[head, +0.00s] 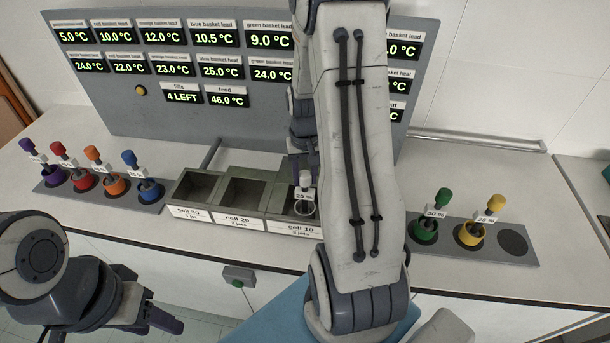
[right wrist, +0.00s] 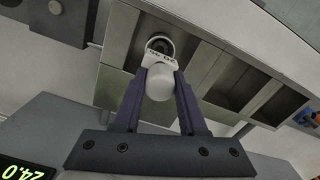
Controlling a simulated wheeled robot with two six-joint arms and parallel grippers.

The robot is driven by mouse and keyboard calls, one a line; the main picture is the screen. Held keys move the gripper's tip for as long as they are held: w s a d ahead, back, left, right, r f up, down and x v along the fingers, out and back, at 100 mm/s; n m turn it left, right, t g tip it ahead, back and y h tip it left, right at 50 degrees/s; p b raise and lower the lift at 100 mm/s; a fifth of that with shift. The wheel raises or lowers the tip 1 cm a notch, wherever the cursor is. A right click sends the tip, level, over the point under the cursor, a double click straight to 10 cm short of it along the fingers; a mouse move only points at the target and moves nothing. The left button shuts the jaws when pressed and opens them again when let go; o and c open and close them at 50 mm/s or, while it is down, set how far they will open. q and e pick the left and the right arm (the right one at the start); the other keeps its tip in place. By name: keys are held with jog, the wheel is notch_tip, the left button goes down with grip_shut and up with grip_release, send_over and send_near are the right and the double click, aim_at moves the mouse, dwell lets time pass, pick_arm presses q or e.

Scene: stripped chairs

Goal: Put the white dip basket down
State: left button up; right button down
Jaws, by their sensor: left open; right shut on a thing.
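The white dip basket (head: 305,180) has a white knob and a tag reading 20 %. In the head view it is upright at the cell 10 trough (head: 298,219), the right one of the row. In the right wrist view my right gripper (right wrist: 160,80) is shut on the knob of the white dip basket (right wrist: 159,88), its dark fingers on both sides. The basket's lower end is over or inside the trough; I cannot tell whether it touches the bottom. My right arm hides part of the head view here. My left gripper (head: 160,322) is open and empty, low at the left, before the counter.
Cells 30 (head: 196,186) and 20 (head: 243,194) look free of baskets. Purple, red, orange and blue baskets stand in a left rack (head: 100,196). Green (head: 427,229) and yellow (head: 472,233) baskets stand in a right rack with one empty round place (head: 513,241). A display panel (head: 150,95) stands behind.

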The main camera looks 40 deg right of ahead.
jog(key=shift+c, duration=2.3)
grip_release()
jog(key=shift+r, duration=0.3)
notch_tip(320, 180, up, 12)
jog(key=b, duration=0.2)
jog(key=s+a+n, duration=0.2)
jog(key=a+n, duration=0.2)
jog(key=a, duration=0.7)
jog(key=s+a+n, duration=0.2)
jog(key=a+n, duration=0.1)
jog(key=a, duration=0.7)
jog(key=s+a+f+n+y, duration=0.1)
jog(key=s+a+n, duration=0.5)
jog(key=s+a, duration=0.4)
jog(key=shift+s+f+n, duration=0.2)
jog(key=shift+s+n, duration=0.2)
jog(key=shift+s, duration=0.8)
